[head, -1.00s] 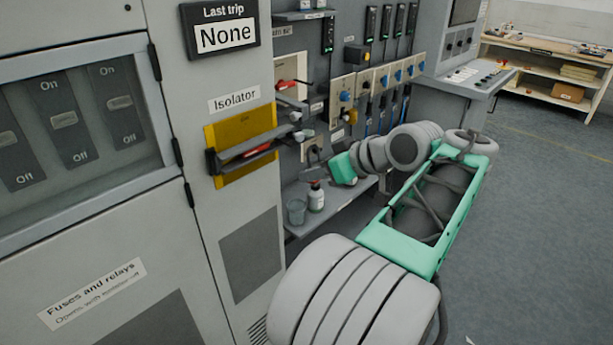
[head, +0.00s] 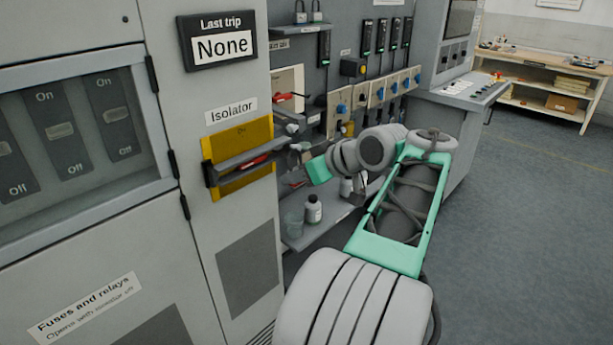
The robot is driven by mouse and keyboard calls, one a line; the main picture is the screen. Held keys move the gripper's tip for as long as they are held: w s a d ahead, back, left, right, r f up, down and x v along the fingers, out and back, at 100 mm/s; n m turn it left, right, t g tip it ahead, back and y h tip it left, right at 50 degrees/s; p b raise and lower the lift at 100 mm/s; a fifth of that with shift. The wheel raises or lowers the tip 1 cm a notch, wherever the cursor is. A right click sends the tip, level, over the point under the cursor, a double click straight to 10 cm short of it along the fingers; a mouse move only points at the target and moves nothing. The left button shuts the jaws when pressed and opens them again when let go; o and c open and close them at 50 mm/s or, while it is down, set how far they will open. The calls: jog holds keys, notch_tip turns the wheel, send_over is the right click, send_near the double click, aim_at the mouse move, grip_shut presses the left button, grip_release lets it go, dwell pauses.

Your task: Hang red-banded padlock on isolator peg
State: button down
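The isolator (head: 238,135) is a yellow plate on the grey cabinet, under an "Isolator" label. A dark bar with a red part (head: 254,161) crosses it and sticks out to the right. I cannot make out the isolator peg. My gripper (head: 294,152) is small and grey, just right of the isolator, in front of the shelving. Its fingers are too small and overlapped to show whether they are open or hold anything. Two padlocks (head: 308,12) stand at the top edge, with no red band that I can tell. I cannot pick out the red-banded padlock.
A white bottle (head: 313,209) and a grey cup (head: 293,225) stand on a low shelf (head: 325,228) below my gripper. A box with a red lever (head: 287,98) is behind it. A row of sockets (head: 375,93) lines the back. Open floor (head: 530,200) lies right.

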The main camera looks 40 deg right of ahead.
jog(key=shift+w, duration=1.25)
jog(key=shift+b+x, duration=0.45)
jog(key=shift+x, duration=0.45)
jog(key=c, duration=0.7)
grip_release()
